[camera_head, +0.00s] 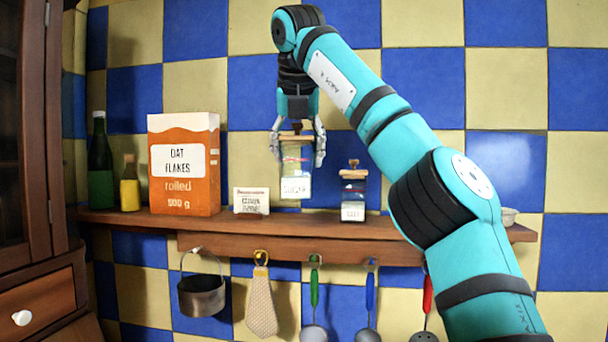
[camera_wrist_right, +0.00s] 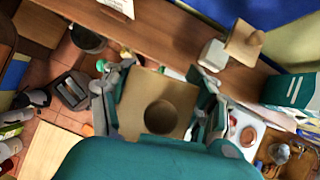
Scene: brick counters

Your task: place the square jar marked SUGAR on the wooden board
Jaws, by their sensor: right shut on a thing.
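The square glass jar marked SUGAR (camera_head: 296,187) has a wooden lid and hangs upright in my right gripper (camera_head: 297,148). The gripper is shut on the jar near its top, one finger on each side. The jar's base appears a little above the shelf. In the right wrist view, the square wooden lid (camera_wrist_right: 137,101) with its round knob fills the space between the fingers. A pale wooden surface (camera_wrist_right: 48,153) shows at the lower left of that view; I cannot tell whether it is the wooden board. My left gripper is not in view.
The wooden shelf (camera_head: 330,228) holds a second lidded jar (camera_head: 353,196), a small white packet (camera_head: 251,201), an orange oat flakes box (camera_head: 186,190) and two bottles (camera_head: 100,165). A pot (camera_head: 202,296), a cloth and several utensils hang below. A dark cabinet (camera_head: 35,130) stands left.

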